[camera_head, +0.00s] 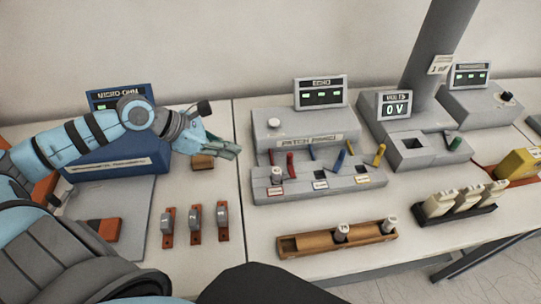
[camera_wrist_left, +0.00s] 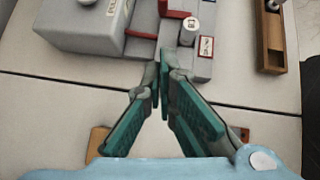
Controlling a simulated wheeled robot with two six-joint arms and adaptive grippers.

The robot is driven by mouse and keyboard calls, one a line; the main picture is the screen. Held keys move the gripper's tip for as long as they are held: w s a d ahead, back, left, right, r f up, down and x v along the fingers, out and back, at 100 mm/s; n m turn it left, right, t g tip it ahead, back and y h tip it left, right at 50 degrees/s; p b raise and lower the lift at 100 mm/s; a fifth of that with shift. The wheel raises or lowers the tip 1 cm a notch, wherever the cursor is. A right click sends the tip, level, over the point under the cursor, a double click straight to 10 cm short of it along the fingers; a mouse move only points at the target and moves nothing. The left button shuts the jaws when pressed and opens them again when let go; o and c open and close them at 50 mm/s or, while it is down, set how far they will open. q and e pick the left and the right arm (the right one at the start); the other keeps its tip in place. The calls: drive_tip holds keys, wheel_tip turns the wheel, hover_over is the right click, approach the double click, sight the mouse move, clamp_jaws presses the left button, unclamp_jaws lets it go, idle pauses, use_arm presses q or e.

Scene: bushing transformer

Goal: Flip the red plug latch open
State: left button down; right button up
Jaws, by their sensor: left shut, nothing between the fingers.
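The red latch (camera_head: 290,164) stands tilted up beside a white-topped plug (camera_head: 277,173) at the left end of the grey patch panel (camera_head: 330,187). In the left wrist view, a red L-shaped piece (camera_wrist_left: 177,14) shows near the top, next to the plug's white top (camera_wrist_left: 191,26), with another red bar (camera_wrist_left: 140,34) left of it. My left gripper (camera_head: 236,153) is shut and empty, left of the panel and apart from the latch. My right gripper is not in view.
Blue (camera_head: 345,164) and yellow (camera_head: 380,155) levers stand further right on the panel. A wooden tray (camera_head: 295,247) with white-topped plugs lies in front. Several small grey-and-red parts (camera_head: 195,223) stand at the front left. A brown block (camera_head: 203,162) lies below my left gripper.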

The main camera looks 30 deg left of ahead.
use_arm(q)
approach(273, 166)
drive_tip(key=x, duration=0.3)
drive_tip(key=shift+d+f+b, duration=0.15)
drive_tip(key=shift+d+b, duration=0.1)
drive_tip(key=shift+b, duration=0.15)
drive_tip(key=w+d, duration=0.2)
drive_tip(key=w+d+p, duration=0.1)
drive_tip(key=shift+w+f, duration=0.1)
drive_tip(key=shift+f, duration=0.2)
drive_tip(key=shift+f+b, duration=0.15)
drive_tip(key=shift+b, duration=0.35)
drive_tip(key=shift+w+m+b, duration=0.15)
drive_tip(key=shift+m+b, duration=0.15)
drive_tip(key=shift+m, duration=0.1)
drive_tip(key=shift+h, duration=0.3)
